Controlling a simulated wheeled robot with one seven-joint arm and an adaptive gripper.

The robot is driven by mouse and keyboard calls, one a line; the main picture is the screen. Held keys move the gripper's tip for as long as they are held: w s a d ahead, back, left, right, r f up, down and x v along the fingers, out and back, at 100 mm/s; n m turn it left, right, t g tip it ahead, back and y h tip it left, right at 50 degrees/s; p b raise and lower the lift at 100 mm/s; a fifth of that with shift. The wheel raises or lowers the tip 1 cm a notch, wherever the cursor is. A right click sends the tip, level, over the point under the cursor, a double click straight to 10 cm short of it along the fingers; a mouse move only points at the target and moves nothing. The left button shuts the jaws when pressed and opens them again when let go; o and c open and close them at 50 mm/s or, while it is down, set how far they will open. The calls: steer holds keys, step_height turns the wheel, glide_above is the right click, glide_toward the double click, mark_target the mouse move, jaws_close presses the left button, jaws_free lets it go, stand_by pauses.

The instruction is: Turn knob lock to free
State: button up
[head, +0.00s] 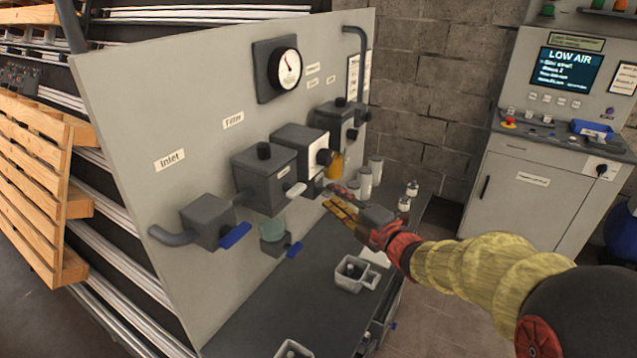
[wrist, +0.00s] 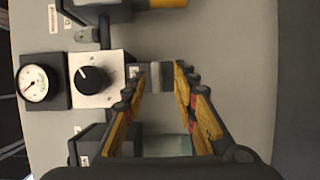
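A black round knob (wrist: 93,80) with a white pointer mark sits on a pale plate in the wrist view. In the head view this knob (head: 325,157) projects from the regulator box (head: 297,143). Just below that box is a small light-grey lever (head: 296,190), which I take for the knob lock. In the wrist view the grey lever (wrist: 160,76) appears between my fingertips. My gripper (head: 333,199) is open and empty, with yellow fingers apart; in the head view a gap shows between its tips and the lever. Contact is not visible. The lever's lettering is unreadable.
A filter box (head: 262,180) and a blue-handled inlet valve (head: 235,236) stand left of the regulator. An amber bowl (head: 334,166) hangs on the right. A pressure gauge (head: 289,68) is above. A small grey tray (head: 356,273) lies on the dark bench below.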

steer(key=shift+w+a+r, duration=0.1)
steer(key=shift+a+r, duration=0.05)
steer(key=b+x, duration=0.1)
steer(key=x, duration=0.6)
steer(key=shift+b, duration=0.4)
steer(key=c, duration=0.3)
steer(key=c, duration=0.4)
jaws_close()
